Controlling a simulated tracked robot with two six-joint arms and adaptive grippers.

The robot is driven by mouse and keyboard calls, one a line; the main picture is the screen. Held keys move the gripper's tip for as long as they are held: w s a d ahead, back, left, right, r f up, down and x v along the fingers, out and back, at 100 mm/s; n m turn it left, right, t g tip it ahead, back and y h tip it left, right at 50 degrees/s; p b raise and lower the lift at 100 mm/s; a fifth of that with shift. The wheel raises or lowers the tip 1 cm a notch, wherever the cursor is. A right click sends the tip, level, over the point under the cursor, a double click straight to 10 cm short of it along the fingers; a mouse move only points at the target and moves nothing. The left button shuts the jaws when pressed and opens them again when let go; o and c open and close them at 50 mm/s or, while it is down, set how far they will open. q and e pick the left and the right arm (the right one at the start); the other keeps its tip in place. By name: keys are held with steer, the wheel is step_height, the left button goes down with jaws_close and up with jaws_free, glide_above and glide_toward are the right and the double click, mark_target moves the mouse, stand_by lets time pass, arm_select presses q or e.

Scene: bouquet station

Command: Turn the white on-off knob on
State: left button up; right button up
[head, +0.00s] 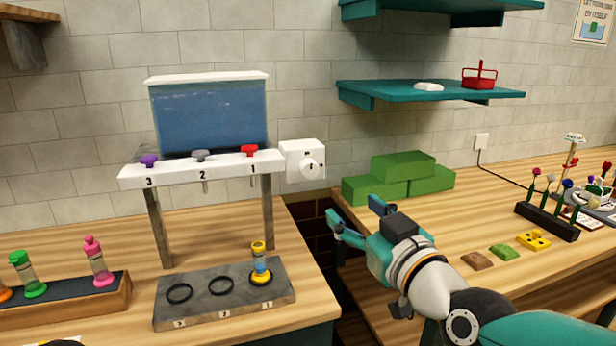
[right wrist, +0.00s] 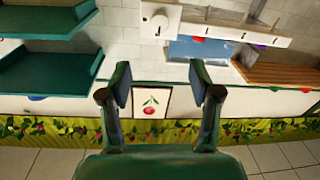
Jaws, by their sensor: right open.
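The white on-off knob (head: 309,169) is on a white box (head: 291,160) on the wall, right of the blue water tank (head: 210,118). Small dark marks show by the knob; I cannot tell its exact setting. The knob also shows at the top of the right wrist view (right wrist: 158,20), above the gap between my fingers. My right gripper (head: 354,211) is open and empty, to the right of and below the knob in the head view, apart from it. Its two fingers (right wrist: 160,84) point upward in the right wrist view. My left gripper is out of view.
The tank rack has purple (head: 149,161), grey (head: 200,155) and red (head: 249,150) valve knobs. A yellow vial (head: 259,262) stands in the tray (head: 200,315) below. Green blocks (head: 400,178) are behind my right gripper. Teal shelves (head: 430,92) hang at upper right.

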mark_target(311, 171)
steer(key=p+x, duration=0.3)
steer(key=x, duration=1.3)
steer(key=shift+w+a+p, duration=0.1)
steer(key=shift+w+p, duration=0.2)
steer(key=shift+w, duration=0.05)
